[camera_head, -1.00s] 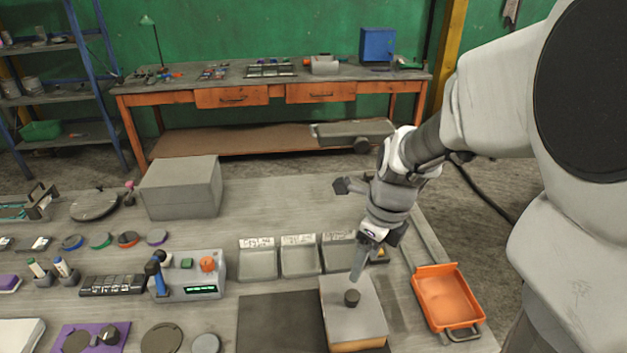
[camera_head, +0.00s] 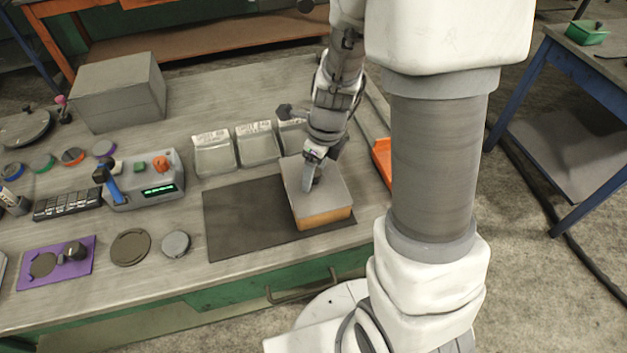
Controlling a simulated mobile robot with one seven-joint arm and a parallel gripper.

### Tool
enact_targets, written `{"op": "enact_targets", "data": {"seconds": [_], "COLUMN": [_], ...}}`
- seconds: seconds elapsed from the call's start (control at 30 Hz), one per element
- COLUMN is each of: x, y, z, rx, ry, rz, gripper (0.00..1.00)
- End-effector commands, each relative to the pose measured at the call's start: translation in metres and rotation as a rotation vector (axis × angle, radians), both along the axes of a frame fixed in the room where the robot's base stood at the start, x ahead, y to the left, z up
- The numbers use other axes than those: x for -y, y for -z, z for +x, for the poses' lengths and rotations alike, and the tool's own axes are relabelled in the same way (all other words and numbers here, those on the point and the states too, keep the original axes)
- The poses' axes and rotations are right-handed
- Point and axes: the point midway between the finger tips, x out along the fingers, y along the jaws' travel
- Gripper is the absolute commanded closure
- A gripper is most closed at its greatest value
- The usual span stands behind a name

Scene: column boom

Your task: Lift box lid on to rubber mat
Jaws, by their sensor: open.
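The box (camera_head: 322,218) has tan sides and stands at the right end of the dark rubber mat (camera_head: 245,220). Its flat grey lid (camera_head: 330,196) sits on top of it. My gripper (camera_head: 309,184) points down over the lid and is open. Its fingers are at the lid's dark knob, which is mostly hidden behind them. I cannot tell whether they touch the knob. The left part of the mat is bare.
Several grey labelled bins (camera_head: 213,155) stand behind the mat. An orange tray (camera_head: 382,160) is at right, partly hidden by my arm. A control box (camera_head: 145,180) and a round grey disc (camera_head: 175,244) lie to the left. A big grey block (camera_head: 118,92) stands farther back.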

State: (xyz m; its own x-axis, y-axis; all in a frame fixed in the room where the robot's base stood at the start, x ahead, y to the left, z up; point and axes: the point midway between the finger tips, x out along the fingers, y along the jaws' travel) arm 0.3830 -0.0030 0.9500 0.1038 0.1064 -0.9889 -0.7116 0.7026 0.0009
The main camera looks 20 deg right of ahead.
Motion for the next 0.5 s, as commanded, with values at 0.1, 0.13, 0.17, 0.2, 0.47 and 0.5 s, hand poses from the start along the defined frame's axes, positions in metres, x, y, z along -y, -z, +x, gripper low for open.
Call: {"op": "enact_targets", "data": {"seconds": [0.1, 0.13, 0.17, 0.2, 0.47, 0.5], "x": [0.0000, -0.0001, 0.0000, -0.0001, -0.0002, -0.0001], "y": [-0.0003, -0.0003, -0.0004, -0.0004, -0.0005, -0.0006], "z": [0.0002, 0.0001, 0.0002, 0.0001, 0.0002, 0.0002], "rx": [0.000, 0.001, 0.001, 0.001, 0.001, 0.001], "ry": [0.000, 0.000, 0.000, 0.000, 0.000, 0.000], "rz": [0.000, -0.001, 0.000, -0.001, 0.000, 0.000], "gripper": [0.26, 0.26, 0.26, 0.30, 0.77, 0.84]}}
